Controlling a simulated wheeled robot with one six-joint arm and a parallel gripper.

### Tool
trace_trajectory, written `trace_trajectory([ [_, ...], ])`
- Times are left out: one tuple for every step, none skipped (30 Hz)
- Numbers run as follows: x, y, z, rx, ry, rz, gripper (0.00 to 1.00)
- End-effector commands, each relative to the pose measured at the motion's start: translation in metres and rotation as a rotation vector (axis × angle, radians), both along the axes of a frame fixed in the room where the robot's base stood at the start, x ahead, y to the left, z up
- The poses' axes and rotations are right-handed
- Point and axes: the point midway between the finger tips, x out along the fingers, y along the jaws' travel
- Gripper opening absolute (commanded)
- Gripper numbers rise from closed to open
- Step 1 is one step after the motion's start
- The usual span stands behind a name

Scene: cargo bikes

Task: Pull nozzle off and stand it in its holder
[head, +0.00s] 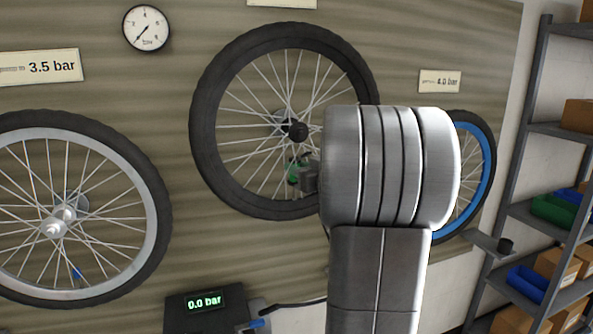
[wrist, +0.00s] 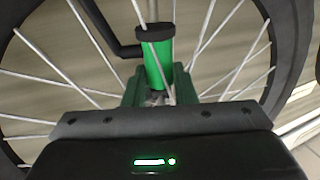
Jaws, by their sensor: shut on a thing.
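The nozzle (wrist: 160,62) is a green cylinder with a black collar; a black bent piece sits to its left in the wrist view. It shows small and partly hidden in the head view (head: 293,173), among the lower spokes of the middle wheel (head: 205,150). My gripper (wrist: 158,84) is shut on the nozzle's near end, one finger on each side. Whether the nozzle is still on a valve is hidden. A small dark cup, perhaps the holder (head: 506,246), stands on a small bracket at the right.
A grey-rimmed wheel (head: 148,205) hangs at left and a blue-rimmed wheel (head: 488,165) behind my arm. A shelf rack (head: 520,130) with boxes stands at right.

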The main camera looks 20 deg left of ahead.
Motion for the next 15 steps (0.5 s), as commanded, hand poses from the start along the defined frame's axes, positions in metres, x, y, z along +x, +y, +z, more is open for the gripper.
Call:
trace_trajectory([
  [0.0000,0.0000,0.0028,0.000,0.000,0.000,0.05],
  [0.0000,0.0000,0.0031,0.000,0.000,0.000,0.05],
  [0.0000,0.0000,0.0033,0.000,0.000,0.000,0.05],
  [0.0000,0.0000,0.0032,0.000,0.000,0.000,0.05],
  [-0.0001,0.0001,0.0030,0.000,0.000,0.000,0.05],
  [-0.0001,0.0001,0.0028,0.000,0.000,0.000,0.05],
  [0.0000,0.0000,0.0026,0.000,0.000,0.000,0.05],
  [0.0000,0.0000,0.0026,0.000,0.000,0.000,0.05],
  [0.0000,0.0000,0.0026,0.000,0.000,0.000,0.05],
  [0.0000,0.0000,0.0026,0.000,0.000,0.000,0.27],
  [0.0000,0.0000,0.0026,0.000,0.000,0.000,0.32],
  [0.0000,0.0000,0.0025,0.000,0.000,0.000,0.40],
  [0.0000,0.0000,0.0025,0.000,0.000,0.000,0.46],
  [0.0000,0.0000,0.0025,0.000,0.000,0.000,0.50],
  [0.0000,0.0000,0.0025,0.000,0.000,0.000,0.50],
])
